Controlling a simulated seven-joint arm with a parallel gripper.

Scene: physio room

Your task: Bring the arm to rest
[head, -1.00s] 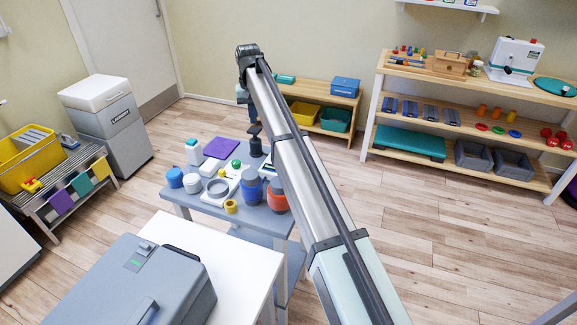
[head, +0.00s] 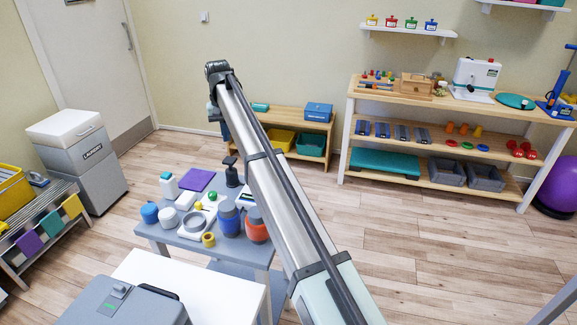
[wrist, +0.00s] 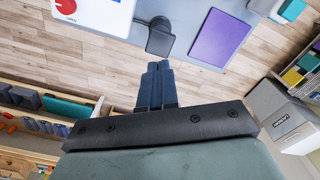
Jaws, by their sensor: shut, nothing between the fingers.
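My arm (head: 262,165) rises from the lower right of the head view to a dark joint at upper middle, then folds down behind. In the wrist view my gripper (wrist: 157,66) has its two dark blue fingers together, with nothing between them. The fingertips point toward the grey table (head: 175,236). In the wrist picture they show just below a black block (wrist: 160,37) and left of a purple mat (wrist: 218,38). I cannot tell the exact height above the table. In the head view the fingers are not clearly visible.
The table holds an orange jar (head: 256,226), a blue jar (head: 229,217), a white bottle (head: 168,185) and other small items. A white table (head: 215,285) with a grey case (head: 125,305) is in front. Wooden shelves (head: 440,110) stand at back right. The floor right of my arm is clear.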

